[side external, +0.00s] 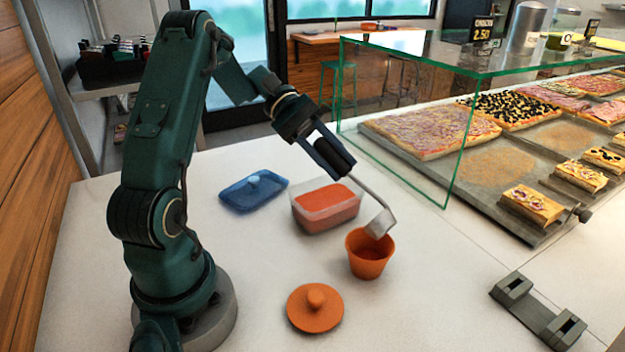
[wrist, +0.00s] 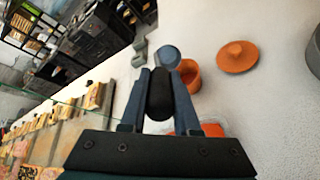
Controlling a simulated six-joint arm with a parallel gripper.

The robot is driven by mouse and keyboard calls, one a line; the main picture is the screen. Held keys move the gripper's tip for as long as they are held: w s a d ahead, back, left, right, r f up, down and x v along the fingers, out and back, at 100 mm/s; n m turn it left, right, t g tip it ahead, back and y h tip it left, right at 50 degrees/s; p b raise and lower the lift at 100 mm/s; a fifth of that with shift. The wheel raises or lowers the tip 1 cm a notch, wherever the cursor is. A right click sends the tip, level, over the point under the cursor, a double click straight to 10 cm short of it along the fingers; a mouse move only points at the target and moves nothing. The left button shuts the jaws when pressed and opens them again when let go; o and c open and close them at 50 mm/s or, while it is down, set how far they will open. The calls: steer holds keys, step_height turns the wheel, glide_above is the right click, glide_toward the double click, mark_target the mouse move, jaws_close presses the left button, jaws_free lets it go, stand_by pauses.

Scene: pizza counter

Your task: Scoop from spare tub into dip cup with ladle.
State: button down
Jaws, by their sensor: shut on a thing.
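My gripper (side external: 338,160) is shut on the black handle of the ladle (side external: 380,222); the handle also shows between the fingers in the wrist view (wrist: 159,98). The ladle's grey metal bowl is tilted at the mouth of the orange dip cup (side external: 368,258), overlapping its rim; I cannot tell whether it touches. Some red sauce shows inside the cup. In the wrist view the ladle bowl (wrist: 169,56) is beside the cup (wrist: 190,76). The clear spare tub (side external: 322,219) holds red sauce and stands open behind the cup. What the bowl holds is hidden.
A blue lid (side external: 253,191) lies left of the tub. An orange knobbed lid (side external: 315,308) lies in front of the cup. A glass guard (side external: 455,160) and pizza trays stand at the right. A dark bracket-like stand (side external: 537,312) is at front right.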

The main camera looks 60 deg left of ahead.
mark_target(352, 176)
steer(key=shift+s+a+f+h, duration=0.15)
steer(key=shift+a+f+h, duration=0.35)
steer(key=shift+f+h, duration=0.25)
stand_by(1.2)
steer(key=shift+w+d+r+y, duration=0.25)
steer(key=shift+d+r+y, duration=0.65)
steer(key=shift+r+y, duration=0.3)
steer(key=shift+d, duration=0.1)
steer(key=d+r+y, duration=0.1)
steer(key=d+g+y, duration=0.1)
steer(key=y, duration=0.1)
steer(key=shift+w+d+r, duration=0.4)
steer(key=d+y, duration=0.2)
steer(key=w+d+r+y, duration=0.1)
steer(key=shift+d+g, duration=0.2)
steer(key=shift+g, duration=0.2)
steer(key=shift+w+d+r+g+y, duration=0.15)
steer(key=shift+d+r+y, duration=0.05)
steer(key=shift+d+y, duration=0.45)
steer(key=shift+w+d+r+g+y, duration=0.2)
steer(key=shift+d+y, duration=0.4)
steer(key=shift+d, duration=0.15)
steer(key=shift+w+d+r+g+y, duration=0.15)
steer(key=shift+d+r+y, duration=0.05)
steer(key=shift+d+y, duration=0.45)
steer(key=shift+w+d+f+g+y+b, duration=0.15)
steer(key=shift+d+y, duration=0.4)
steer(key=shift+w+d+f+g+y+b, duration=0.1)
steer(key=shift+w+d+g+y+b, duration=0.05)
steer(key=shift+d+y, duration=0.4)
